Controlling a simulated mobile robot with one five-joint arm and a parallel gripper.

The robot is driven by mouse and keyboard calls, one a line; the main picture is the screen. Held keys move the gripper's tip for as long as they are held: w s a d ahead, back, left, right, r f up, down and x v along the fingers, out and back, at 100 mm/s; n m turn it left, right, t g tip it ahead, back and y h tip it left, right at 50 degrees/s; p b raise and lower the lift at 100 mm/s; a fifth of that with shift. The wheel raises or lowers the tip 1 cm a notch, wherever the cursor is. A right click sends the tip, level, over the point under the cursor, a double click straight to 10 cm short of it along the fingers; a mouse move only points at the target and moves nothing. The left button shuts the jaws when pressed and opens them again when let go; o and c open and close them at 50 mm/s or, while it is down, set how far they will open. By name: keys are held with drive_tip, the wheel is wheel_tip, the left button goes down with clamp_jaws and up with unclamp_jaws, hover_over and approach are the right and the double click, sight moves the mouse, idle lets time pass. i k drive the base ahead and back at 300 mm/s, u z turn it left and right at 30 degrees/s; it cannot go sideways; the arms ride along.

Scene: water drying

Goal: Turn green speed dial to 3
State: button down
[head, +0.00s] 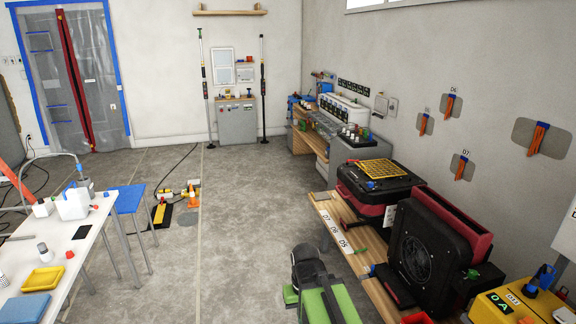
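A large black air mover with a round grille (415,258) and a dark red back part stands upright on the wooden bench at the right. A small green knob (471,274) shows at its right side, and it may be the green speed dial. Its markings and setting are too small to read. My gripper is not clearly visible in the head view, so I cannot tell where it is relative to the knob.
A black and red machine with a yellow grid top (385,170) stands behind the air mover. A yellow box (520,306) stands at the lower right. A white table (60,250) is at the left. The concrete floor (235,215) between is mostly clear. A green and black shape fills the bottom centre.

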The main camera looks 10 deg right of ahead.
sight(473, 275)
drive_tip(key=z, duration=1.8)
